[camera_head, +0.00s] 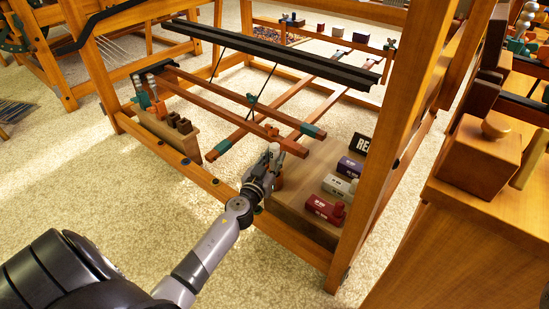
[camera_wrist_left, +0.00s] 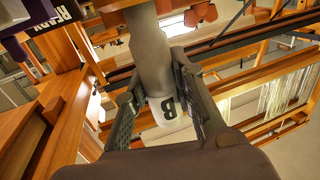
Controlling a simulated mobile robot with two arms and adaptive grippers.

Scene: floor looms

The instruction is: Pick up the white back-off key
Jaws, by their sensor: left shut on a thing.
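My left gripper (camera_head: 272,165) is at the near right end of the loom's reddish bars, beside the wooden block board. In the left wrist view its two fingers (camera_wrist_left: 157,80) are closed on the sides of a grey cylindrical piece with a white end marked "B" (camera_wrist_left: 168,112). The frames do not fully show whether this is the white back-off key, since the gripper hides part of it. In the head view a white labelled block (camera_head: 338,188) sits on the board between a purple block (camera_head: 350,167) and a red block (camera_head: 325,209). My right gripper is not in view.
The wooden loom frame (camera_head: 200,178) surrounds the gripper, with a post (camera_head: 372,150) to its right. A black "RE..." sign (camera_head: 361,143) stands on the board. A dark beam (camera_head: 270,52) crosses above. A wooden bench (camera_head: 470,230) stands at right. Carpet is clear at left.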

